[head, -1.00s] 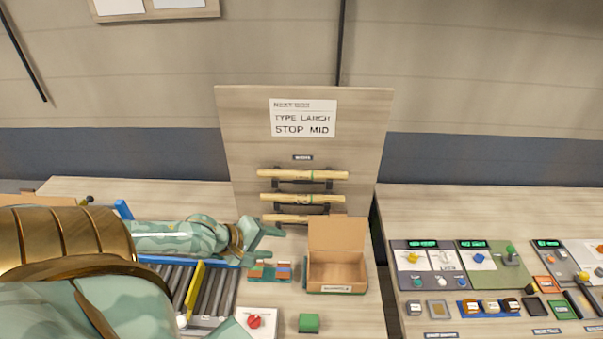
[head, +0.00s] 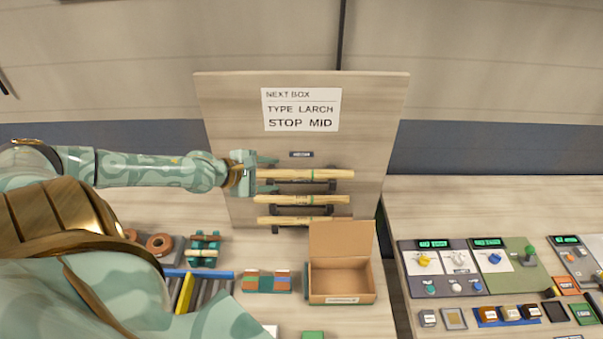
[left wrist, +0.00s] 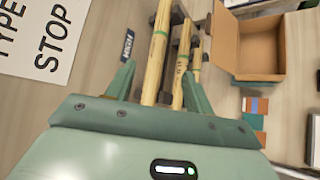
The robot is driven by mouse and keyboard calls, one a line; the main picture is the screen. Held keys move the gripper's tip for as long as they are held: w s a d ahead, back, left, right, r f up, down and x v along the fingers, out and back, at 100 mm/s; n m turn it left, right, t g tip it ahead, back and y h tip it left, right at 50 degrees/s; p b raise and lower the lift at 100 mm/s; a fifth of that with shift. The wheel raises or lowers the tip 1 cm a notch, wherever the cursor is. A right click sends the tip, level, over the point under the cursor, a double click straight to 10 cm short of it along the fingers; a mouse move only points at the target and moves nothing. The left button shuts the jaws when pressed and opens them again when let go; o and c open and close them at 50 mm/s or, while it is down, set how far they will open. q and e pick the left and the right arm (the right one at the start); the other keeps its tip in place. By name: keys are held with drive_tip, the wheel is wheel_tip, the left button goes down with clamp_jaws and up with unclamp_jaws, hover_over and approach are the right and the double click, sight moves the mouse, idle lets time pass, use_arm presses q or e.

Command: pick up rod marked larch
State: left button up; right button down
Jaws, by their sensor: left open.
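Three pale wooden rods lie on dark holders on the upright board: a top rod (head: 310,174), a middle rod (head: 305,199) and a bottom rod (head: 310,221). Their marks are too small to read, so I cannot tell which is larch. My left gripper (head: 267,170) is open at the left end of the top rod. In the left wrist view, rods show between and beyond the open fingers (left wrist: 158,72), with nothing clamped. A sign (head: 301,110) above reads "NEXT BOX, TYPE LARCH, STOP MID". My right gripper is out of view.
An open cardboard box (head: 342,283) stands below the rods. Colored blocks (head: 267,282) lie left of it, beside a roller conveyor with a yellow bar (head: 185,293). A control panel bench (head: 480,265) is at the right, across a gap.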

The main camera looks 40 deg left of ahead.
sight(301, 174)
use_arm(q)
drive_tip(key=b+x, duration=0.2)
drive_tip(key=x, duration=0.4)
drive_tip(key=shift+w+a+b, duration=0.1)
drive_tip(key=shift+a+b, duration=0.1)
drive_tip(key=shift+b, duration=0.15)
drive_tip(key=shift+b+x, duration=0.3)
drive_tip(key=shift+x, duration=2.5)
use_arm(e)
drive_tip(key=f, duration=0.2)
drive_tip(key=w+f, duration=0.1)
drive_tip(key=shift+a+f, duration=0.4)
use_arm(q)
drive_tip(key=c, duration=1.1)
